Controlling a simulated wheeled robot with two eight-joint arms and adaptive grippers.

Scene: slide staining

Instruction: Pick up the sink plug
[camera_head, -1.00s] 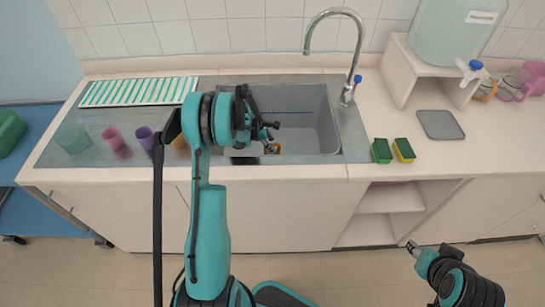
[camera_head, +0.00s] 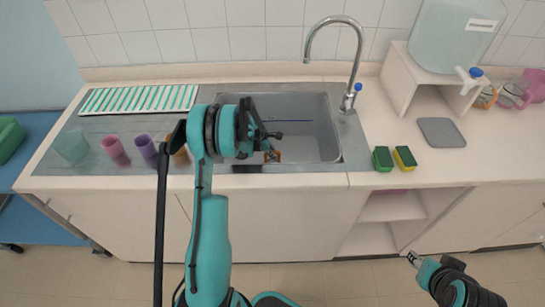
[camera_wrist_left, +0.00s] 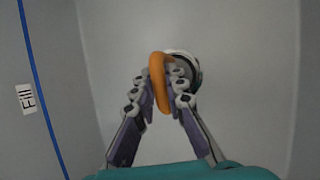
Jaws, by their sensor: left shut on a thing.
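The sink plug (camera_wrist_left: 160,82) shows as an orange ring, upright between my left fingers in the left wrist view. My left gripper (camera_wrist_left: 163,88) is shut on this ring. A round metallic and dark part (camera_wrist_left: 190,62) shows just behind the fingers, partly hidden by them. In the head view the left gripper (camera_head: 272,152) is inside the grey sink basin (camera_head: 310,135), with a small orange bit by its tips. Whether the plug is clear of the sink floor cannot be told. My right gripper (camera_head: 412,258) is low at the right, in front of the cabinet, too small to read.
A blue line (camera_wrist_left: 38,75) with a "Fill" label (camera_wrist_left: 27,97) marks the basin wall. The faucet (camera_head: 350,60) arches behind the basin. Sponges (camera_head: 383,158) lie right of it. Cups (camera_head: 113,148) and a striped mat (camera_head: 140,98) are at left.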

